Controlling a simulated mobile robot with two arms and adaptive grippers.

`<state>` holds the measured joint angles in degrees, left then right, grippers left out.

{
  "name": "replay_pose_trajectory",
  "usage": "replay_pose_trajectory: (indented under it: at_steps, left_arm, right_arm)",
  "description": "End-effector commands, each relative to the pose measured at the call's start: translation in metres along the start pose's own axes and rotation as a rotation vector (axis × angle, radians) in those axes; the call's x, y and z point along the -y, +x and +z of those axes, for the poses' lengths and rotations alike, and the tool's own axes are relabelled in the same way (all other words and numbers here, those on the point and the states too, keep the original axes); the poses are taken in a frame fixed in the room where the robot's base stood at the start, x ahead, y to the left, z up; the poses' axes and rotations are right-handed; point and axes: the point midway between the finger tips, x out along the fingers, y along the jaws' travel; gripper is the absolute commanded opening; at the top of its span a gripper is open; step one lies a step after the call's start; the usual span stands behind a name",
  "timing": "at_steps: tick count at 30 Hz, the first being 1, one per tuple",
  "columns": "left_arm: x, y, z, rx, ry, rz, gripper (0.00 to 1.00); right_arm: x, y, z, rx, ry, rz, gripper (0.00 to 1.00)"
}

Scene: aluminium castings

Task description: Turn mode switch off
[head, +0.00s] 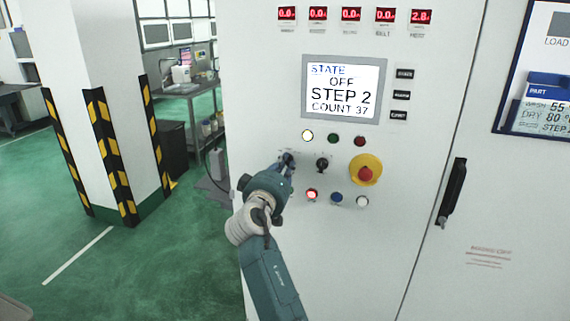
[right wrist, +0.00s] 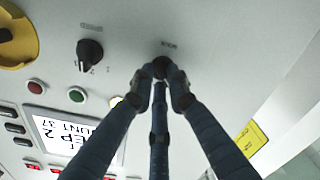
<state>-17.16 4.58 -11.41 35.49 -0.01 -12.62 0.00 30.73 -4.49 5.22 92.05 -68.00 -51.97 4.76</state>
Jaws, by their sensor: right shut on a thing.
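The mode switch appears to be the left black rotary knob (head: 288,157) on the white cabinet's panel. In the right wrist view its dark end (right wrist: 160,66) shows between my fingertips, mostly hidden. My right gripper (head: 286,163) is shut on this knob, and its fingers close around it in the wrist view (right wrist: 160,80). The knob's angle cannot be told. A second black knob (head: 322,164) stands free beside it. The screen (head: 341,90) reads STATE OFF, STEP 2, COUNT 37. My left gripper is not in view.
Close by are a red emergency stop on a yellow base (head: 366,171), a lit yellowish lamp (head: 307,135) and a glowing red button (head: 312,194). A black door handle (head: 453,191) sticks out at right. A striped pillar (head: 104,150) and open green floor lie left.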

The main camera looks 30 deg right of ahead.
Motion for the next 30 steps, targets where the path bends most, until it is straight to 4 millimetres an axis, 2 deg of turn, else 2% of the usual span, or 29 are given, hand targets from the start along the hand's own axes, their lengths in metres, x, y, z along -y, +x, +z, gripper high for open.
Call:
replay_pose_trajectory:
  at_steps: [20, 21, 23, 30]
  left_arm:
    - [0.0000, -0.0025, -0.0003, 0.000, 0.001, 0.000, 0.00]
    - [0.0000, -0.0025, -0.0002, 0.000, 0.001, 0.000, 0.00]
    - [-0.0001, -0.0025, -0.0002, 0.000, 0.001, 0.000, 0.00]
    - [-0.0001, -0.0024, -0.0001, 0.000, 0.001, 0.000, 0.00]
  right_arm:
    - [-0.0044, 0.0009, -0.0041, -0.008, -0.058, 0.008, 0.00]
    - [-0.0044, 0.0009, -0.0042, -0.009, -0.058, 0.008, 0.21]
    - [-0.0042, 0.0009, -0.0041, -0.008, -0.058, 0.008, 0.33]
    - [-0.0019, 0.0004, -0.0020, -0.004, -0.058, 0.004, 0.34]
